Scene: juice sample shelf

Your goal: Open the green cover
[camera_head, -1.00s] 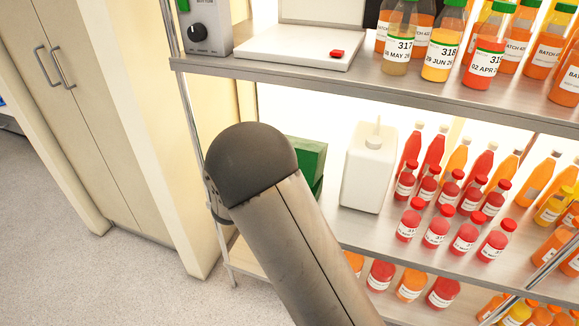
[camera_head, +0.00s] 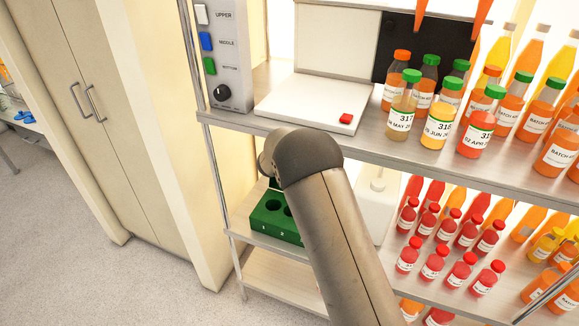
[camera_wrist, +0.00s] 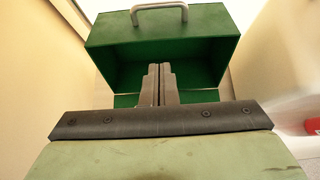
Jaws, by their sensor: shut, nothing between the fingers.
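The green cover (camera_wrist: 160,28) is a box-like hood with a metal handle (camera_wrist: 159,8) on its upper part, seen in the wrist view. Its dark hollow inside faces my gripper, so it appears raised. My gripper (camera_wrist: 159,70) is shut and empty, its fingertips in front of the cover's hollow and apart from the handle; whether they touch the cover I cannot tell. In the head view a green rack (camera_head: 268,226) with round holes marked by numbers sits on the middle shelf, partly behind my arm. My gripper and most of the cover are hidden there.
A white canister (camera_head: 378,205) stands right of the rack, partly behind my arm. Several red-capped bottles (camera_head: 440,228) fill the shelf further right. The upper shelf (camera_head: 300,130) overhangs, carrying a button panel (camera_head: 218,55) and a white device (camera_head: 318,102). The floor (camera_head: 150,285) at left is clear.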

